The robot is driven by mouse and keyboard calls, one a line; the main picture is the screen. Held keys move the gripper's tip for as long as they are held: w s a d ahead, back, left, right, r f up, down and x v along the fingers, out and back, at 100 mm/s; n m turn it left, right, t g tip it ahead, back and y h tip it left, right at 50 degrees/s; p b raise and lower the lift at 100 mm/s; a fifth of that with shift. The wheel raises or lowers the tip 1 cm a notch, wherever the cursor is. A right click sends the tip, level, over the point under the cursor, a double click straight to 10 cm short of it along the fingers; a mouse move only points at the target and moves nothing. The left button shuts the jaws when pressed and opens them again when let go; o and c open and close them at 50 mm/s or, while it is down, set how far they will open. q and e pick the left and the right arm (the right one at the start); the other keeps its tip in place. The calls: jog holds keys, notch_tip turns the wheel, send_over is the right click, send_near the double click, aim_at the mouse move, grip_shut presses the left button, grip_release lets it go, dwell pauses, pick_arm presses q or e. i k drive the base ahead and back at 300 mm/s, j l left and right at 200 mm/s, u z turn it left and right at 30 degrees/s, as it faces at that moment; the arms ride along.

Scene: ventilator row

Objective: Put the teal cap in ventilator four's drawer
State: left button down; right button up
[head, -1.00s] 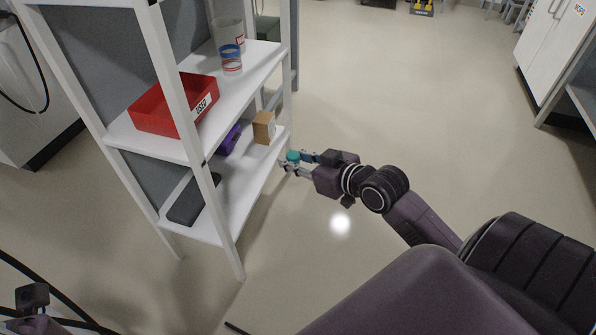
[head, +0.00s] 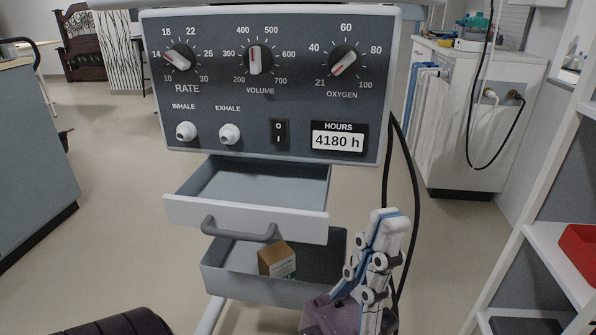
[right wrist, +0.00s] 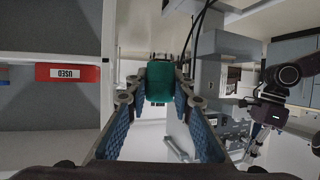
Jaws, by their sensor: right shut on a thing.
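The teal cap (right wrist: 160,82) is between the fingertips of my right gripper (right wrist: 162,92), which is shut on it in the right wrist view. This gripper is not in the head view. In the head view a ventilator (head: 270,85) stands in front of me, reading 4180 h; I see no ventilator number on it. Its drawer (head: 245,218) is pulled out, and the visible inside is empty. My left gripper (head: 388,222) points up at the right of the drawer, its tips together with nothing seen between them.
Below the drawer an open grey tray (head: 270,290) holds a cardboard box (head: 277,260). A black cable (head: 412,190) hangs at the ventilator's right. A white shelf (head: 545,245) with a red bin (head: 581,250) stands at the right. Open floor lies left of the ventilator.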

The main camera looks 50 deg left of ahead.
aim_at(260, 196)
jog(key=k+u, duration=0.15)
jog(key=u, duration=0.3)
jog(key=k+j+u, duration=0.1)
jog(key=u, duration=0.4)
jog(key=j+u, duration=0.1)
jog(key=j, duration=0.45)
jog(key=i+j+u, duration=0.15)
jog(key=j, duration=0.45)
